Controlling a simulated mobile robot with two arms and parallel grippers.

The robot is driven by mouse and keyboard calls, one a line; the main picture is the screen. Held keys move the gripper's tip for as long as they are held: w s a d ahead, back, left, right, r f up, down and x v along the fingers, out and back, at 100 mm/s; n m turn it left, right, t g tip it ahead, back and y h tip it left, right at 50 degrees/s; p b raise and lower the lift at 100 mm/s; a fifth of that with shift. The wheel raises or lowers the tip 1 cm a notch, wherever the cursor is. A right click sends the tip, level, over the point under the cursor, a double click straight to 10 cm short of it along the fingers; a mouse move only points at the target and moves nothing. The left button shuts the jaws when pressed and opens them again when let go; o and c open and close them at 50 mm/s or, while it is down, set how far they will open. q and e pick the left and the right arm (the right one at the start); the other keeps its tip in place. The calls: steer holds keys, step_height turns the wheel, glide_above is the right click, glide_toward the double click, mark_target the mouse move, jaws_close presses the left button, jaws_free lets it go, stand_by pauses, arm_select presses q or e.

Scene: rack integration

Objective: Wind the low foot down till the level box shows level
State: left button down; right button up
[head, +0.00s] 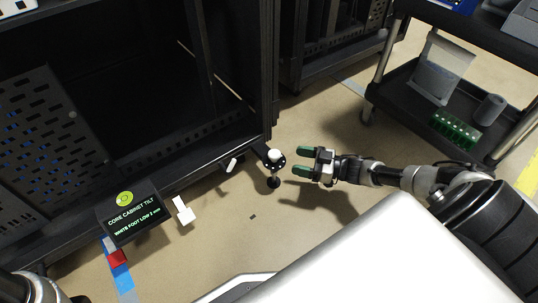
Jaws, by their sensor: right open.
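The low foot (273,168) stands at the near corner of the black cabinet (150,190). It has a white top, a dark disc with light dots, a thin stem and a dark round pad on the floor. The level box (128,212) is at the lower left, with a round yellow-green dial and the text "CORE CABINET TILT" and "WHITE FOOT LOW 2 mm". My right gripper (303,160) is open just right of the foot, its green fingertips pointing at it and apart from it. My left gripper is not in view.
A white tag (183,211) and a small white piece (231,164) are by the cabinet's lower edge. A black cart (455,110) with a grey bin and green parts stands at the upper right. Floor between foot and cart is clear.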

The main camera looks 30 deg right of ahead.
mark_target(274, 153)
steer(key=b+x, duration=0.3)
steer(key=x, duration=0.4)
steer(key=shift+w+a+f, duration=0.1)
steer(key=shift+f, duration=0.05)
steer(key=shift+w+a+b, duration=0.3)
steer(key=shift+w+b, duration=0.05)
steer(key=shift+b, duration=0.05)
steer(key=c, duration=0.9)
steer(key=shift+r, duration=0.2)
